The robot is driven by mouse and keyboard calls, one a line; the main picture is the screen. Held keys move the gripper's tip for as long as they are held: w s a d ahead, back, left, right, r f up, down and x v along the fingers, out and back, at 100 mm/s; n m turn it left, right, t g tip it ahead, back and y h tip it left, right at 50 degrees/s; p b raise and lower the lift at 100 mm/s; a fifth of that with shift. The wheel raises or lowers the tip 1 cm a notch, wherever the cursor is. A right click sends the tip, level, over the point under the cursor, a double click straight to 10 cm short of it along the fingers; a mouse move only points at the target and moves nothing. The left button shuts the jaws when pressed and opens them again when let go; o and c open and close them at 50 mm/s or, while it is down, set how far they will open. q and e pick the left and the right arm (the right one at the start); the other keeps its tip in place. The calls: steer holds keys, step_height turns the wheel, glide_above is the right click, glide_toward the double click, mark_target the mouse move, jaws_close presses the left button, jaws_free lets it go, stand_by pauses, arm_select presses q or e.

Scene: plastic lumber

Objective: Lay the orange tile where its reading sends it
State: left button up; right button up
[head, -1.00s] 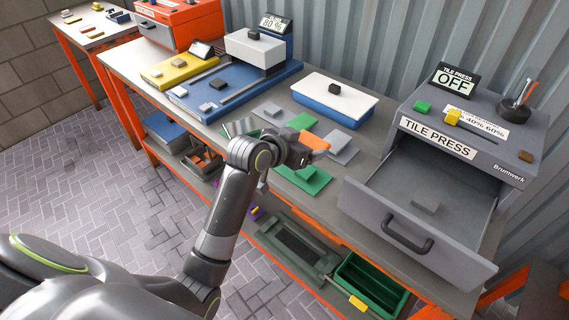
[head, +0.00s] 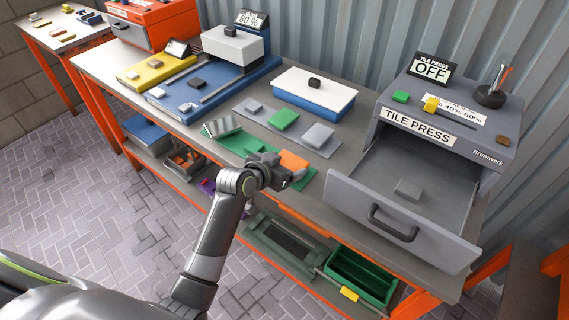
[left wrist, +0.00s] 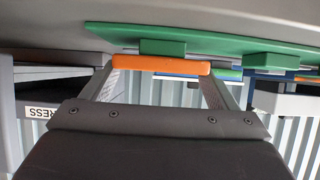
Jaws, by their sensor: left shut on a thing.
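The orange tile (head: 293,160) is in my left gripper (head: 286,172), which is shut on it above the front of the bench. In the left wrist view the orange tile (left wrist: 160,64) spans the gap between the two fingers, beside a green board (left wrist: 215,40). The tile press (head: 440,120) stands at right with its sign reading OFF. Its drawer (head: 390,222) is open and holds a grey block (head: 408,189). A display (head: 251,18) on the blue device reads 80 %. My right gripper is not in view.
A grey board (head: 262,120) with grey and green blocks and a green board (head: 240,143) lie mid-bench. A white-lidded blue box (head: 313,92) stands behind them. A yellow device (head: 155,72) is at left. The open drawer juts toward the bench front. A green crate (head: 362,275) is below.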

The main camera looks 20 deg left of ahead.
arm_select(q)
steer(key=o, duration=1)
steer(key=shift+s+r, duration=0.1)
steer(key=shift+r, duration=0.05)
steer(key=v, duration=1.1)
steer(key=shift+s+a+r, duration=0.15)
steer(key=shift+s, duration=0.2)
